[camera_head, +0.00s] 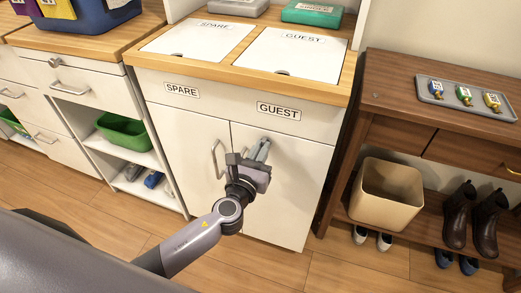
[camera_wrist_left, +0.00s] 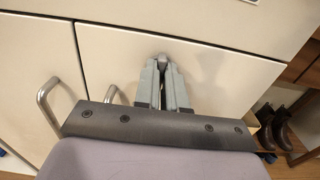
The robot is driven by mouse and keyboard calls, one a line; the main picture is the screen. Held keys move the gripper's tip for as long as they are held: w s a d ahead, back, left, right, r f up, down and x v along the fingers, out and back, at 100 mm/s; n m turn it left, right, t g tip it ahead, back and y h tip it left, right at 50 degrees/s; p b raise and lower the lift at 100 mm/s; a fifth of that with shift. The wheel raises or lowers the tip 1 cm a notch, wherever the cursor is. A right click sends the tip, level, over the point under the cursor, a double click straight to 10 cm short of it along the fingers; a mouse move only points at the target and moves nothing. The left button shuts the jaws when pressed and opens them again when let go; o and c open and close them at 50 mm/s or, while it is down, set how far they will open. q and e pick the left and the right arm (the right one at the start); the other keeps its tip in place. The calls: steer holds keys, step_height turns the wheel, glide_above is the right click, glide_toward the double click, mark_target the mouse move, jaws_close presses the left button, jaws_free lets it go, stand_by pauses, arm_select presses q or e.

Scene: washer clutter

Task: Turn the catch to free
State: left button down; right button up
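A small grey metal piece (camera_wrist_left: 161,57), which looks like the catch, sits near the top edge of the right cabinet door (camera_wrist_left: 225,75), below the GUEST label (camera_head: 279,111). My left gripper (camera_head: 263,146) reaches the front of this door, and its fingers (camera_wrist_left: 162,72) lie close together on both sides of the grey piece, seemingly shut on it. The fingers hide most of the piece, so its angle cannot be told. The door looks closed. In the head view the gripper covers the catch. My right gripper is not in view.
A bar handle (camera_head: 215,158) stands out from the left door beside my gripper. White GUEST (camera_head: 291,52) and SPARE (camera_head: 198,39) lids lie in the worktop. At right, a wooden bench holds a tray (camera_head: 436,93), a beige bin (camera_head: 386,194) and boots (camera_head: 459,214).

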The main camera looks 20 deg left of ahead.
arm_select(q)
steer(key=shift+n, duration=0.3)
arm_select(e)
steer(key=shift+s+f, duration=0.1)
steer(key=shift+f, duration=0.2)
arm_select(q)
steer(key=shift+a+f+n+b, duration=0.1)
steer(key=shift+n+b, duration=1.35)
steer(key=shift+n, duration=2.9)
steer(key=shift+a+f+n+b, duration=0.1)
steer(key=shift+n+b, duration=1.35)
steer(key=shift+n, duration=2.9)
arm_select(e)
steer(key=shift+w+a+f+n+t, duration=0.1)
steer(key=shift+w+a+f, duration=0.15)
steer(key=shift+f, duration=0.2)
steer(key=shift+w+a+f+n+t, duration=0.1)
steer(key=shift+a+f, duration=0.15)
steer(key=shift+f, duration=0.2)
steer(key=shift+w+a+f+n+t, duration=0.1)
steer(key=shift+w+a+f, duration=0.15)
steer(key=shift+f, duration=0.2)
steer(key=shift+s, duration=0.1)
arm_select(q)
steer(key=c, duration=1.2)
jaws_free()
steer(key=shift+s, duration=0.15)
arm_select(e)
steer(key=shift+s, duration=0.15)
